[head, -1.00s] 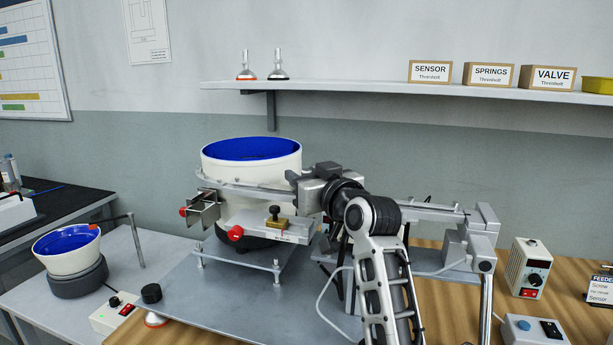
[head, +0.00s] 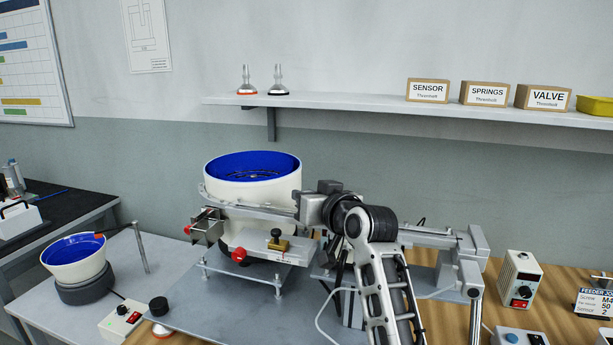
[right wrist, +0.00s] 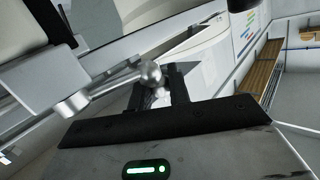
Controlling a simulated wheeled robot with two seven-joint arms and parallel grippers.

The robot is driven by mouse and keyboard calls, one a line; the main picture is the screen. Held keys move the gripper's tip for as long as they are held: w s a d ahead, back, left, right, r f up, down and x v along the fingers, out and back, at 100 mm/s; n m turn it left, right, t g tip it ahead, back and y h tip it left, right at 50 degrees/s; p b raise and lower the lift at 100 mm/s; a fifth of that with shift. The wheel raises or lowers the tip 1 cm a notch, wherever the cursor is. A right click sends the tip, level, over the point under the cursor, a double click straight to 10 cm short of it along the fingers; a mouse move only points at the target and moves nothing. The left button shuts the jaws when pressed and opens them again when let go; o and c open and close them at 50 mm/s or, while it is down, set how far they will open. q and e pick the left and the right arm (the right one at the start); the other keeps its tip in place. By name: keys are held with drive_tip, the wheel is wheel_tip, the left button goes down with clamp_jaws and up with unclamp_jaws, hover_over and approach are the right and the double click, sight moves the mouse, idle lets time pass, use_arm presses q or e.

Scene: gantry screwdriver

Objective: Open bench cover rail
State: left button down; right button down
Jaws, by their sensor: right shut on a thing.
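A grey metal rail (head: 432,237) runs across the rig above the bench plate, on both sides of my right gripper, which hides its middle. My right gripper (head: 310,209) is at this rail, just right of the large white bowl. In the right wrist view, my right gripper (right wrist: 158,88) is shut on a silvery metal handle (right wrist: 150,75) with a rounded end. The handle's arm (right wrist: 100,93) runs left to a grey block (right wrist: 40,75). In the head view the handle is hidden by my gripper and wrist. My left gripper is not in view.
A small feeder bowl (head: 75,262) is at left, a control box (head: 520,278) at right.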

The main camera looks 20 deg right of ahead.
drive_tip(key=shift+w+d+r+m+g+p, duration=0.1)
drive_tip(key=shift+r+m+g+p, duration=0.25)
drive_tip(key=shift+r+p, duration=0.35)
drive_tip(key=shift+w+d+f+m+g+p, duration=0.2)
drive_tip(key=shift+f+m+g+p, duration=0.35)
drive_tip(key=shift+p, duration=0.7)
drive_tip(key=shift+w+d+f+m+g+y+p, duration=0.1)
drive_tip(key=shift+w+d+f+m+g+y, duration=0.25)
drive_tip(key=shift+m+g+y, duration=0.95)
drive_tip(key=shift+w+d+f+m+g+y+p, duration=0.2)
drive_tip(key=shift+w+f+m+g, duration=0.4)
drive_tip(key=shift+g, duration=1.35)
drive_tip(key=shift+w+d+f+m+g+y, duration=0.3)
drive_tip(key=shift+m+g+y, duration=0.65)
drive_tip(key=shift+g, duration=0.7)
drive_tip(key=shift+a+f, duration=0.15)
drive_tip(key=shift+f, duration=0.05)
